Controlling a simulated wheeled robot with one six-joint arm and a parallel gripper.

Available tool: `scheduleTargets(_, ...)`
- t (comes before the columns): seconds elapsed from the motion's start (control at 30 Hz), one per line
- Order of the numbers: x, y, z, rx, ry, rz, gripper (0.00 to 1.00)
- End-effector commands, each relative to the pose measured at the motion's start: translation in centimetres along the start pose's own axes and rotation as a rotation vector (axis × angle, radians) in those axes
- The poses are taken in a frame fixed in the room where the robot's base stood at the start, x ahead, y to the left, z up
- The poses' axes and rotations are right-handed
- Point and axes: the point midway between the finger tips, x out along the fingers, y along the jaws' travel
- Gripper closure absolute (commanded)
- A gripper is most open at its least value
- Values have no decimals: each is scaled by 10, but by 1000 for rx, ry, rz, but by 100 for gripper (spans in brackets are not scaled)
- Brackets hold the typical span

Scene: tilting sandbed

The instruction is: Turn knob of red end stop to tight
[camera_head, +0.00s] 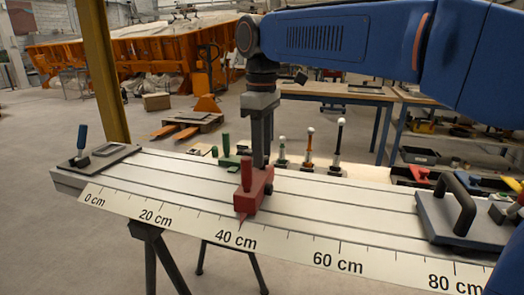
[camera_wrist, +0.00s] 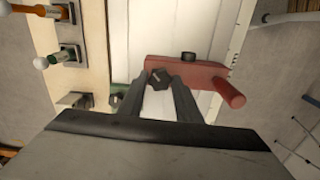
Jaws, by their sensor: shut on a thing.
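The red end stop (camera_head: 255,196) sits on the grey slotted rail, its pointer at about the 40 cm mark of the scale. It has an upright red post at its front. In the wrist view the red end stop (camera_wrist: 190,70) lies across the rail, with a dark knob (camera_wrist: 161,77) near its left end and a black round part at its edge. My gripper (camera_head: 262,160) points straight down onto the back part of the end stop. In the wrist view my gripper (camera_wrist: 160,84) has its fingers shut around the dark knob. The fingers hide part of the knob.
A green end stop (camera_head: 232,158) stands behind the rail, close to my gripper. Several ball-topped posts (camera_head: 309,148) stand behind it. A dark plate with a handle (camera_head: 462,212) is on the rail at the right. The rail (camera_head: 330,205) between is clear.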

Motion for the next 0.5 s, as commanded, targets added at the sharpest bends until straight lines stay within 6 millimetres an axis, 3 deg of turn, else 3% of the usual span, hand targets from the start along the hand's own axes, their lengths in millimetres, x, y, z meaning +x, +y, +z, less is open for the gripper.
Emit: scheduleTargets(0.5,-1,0,0,489,2,1,92)
